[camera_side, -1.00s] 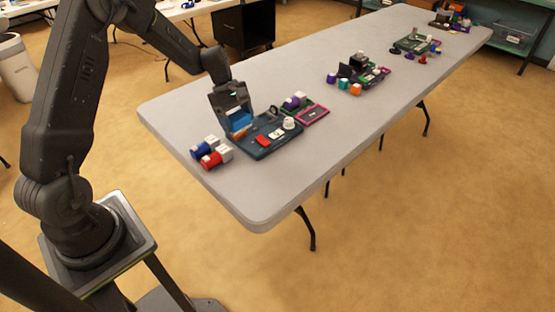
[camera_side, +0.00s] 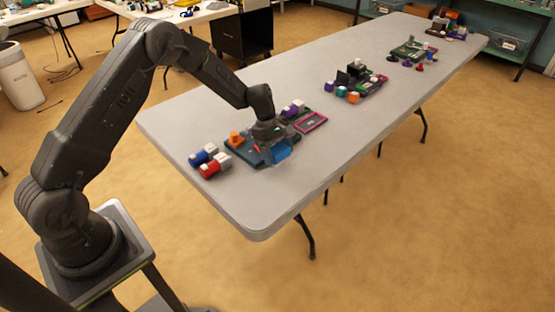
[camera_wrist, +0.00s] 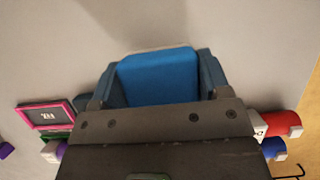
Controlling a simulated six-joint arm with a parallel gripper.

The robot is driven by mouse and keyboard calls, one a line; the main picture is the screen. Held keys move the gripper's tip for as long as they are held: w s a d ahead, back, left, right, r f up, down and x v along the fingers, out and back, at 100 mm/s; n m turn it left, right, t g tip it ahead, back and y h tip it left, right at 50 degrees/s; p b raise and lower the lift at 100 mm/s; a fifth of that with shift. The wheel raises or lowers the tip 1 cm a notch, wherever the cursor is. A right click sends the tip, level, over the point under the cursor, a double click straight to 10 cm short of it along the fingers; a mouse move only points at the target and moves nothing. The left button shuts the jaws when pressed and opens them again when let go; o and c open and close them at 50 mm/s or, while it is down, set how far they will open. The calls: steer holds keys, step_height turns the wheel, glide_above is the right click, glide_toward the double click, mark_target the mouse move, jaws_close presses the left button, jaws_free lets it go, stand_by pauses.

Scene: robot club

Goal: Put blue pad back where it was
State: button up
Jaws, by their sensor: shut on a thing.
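The blue pad (camera_wrist: 158,78) is held between the two fingers of my gripper (camera_wrist: 160,92) in the wrist view. In the side view the blue pad (camera_side: 278,152) shows under my gripper (camera_side: 268,136), near the front right part of a dark blue board (camera_side: 243,151). I cannot tell whether the pad touches the board or the table. My gripper is shut on the pad and hides much of the board.
An orange piece (camera_side: 235,138) is on the board's left part. Red (camera_side: 209,170) and blue (camera_side: 197,158) cylinders with white blocks lie left of it. A pink-framed panel (camera_side: 311,122) and purple pieces (camera_side: 292,109) are to the right. The table front is clear.

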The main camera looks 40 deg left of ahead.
mark_target(278, 160)
steer(key=shift+f, duration=1.6)
steer(key=shift+f, duration=0.15)
steer(key=o, duration=0.9)
